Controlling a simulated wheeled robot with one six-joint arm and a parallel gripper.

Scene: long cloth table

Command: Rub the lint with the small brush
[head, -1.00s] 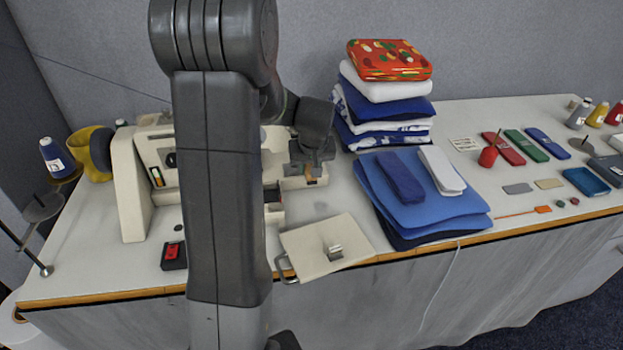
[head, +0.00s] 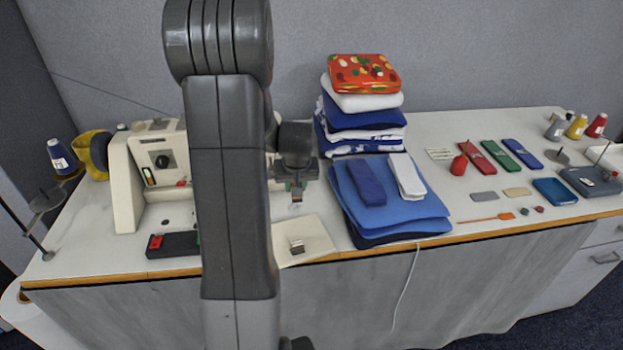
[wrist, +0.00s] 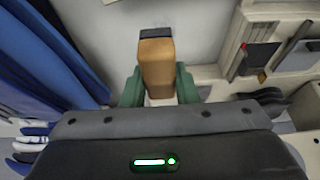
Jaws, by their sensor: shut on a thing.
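My gripper (wrist: 158,90) has its green fingers closed on the sides of a tan, wood-coloured block with a dark end, which looks like the small brush (wrist: 157,65). In the head view my gripper (head: 297,190) points down between the sewing machine and the folded cloths, over the pale tabletop. The brush is too small there to make out well. Whether it touches the table, I cannot tell.
A cream sewing machine (head: 128,185) stands left of my gripper. Blue folded cloths (head: 390,212) and a taller stack topped by a red patterned pouch (head: 363,74) stand to its right. A cream plate (head: 315,240) lies at the front edge. Small tools and spools lie farther right.

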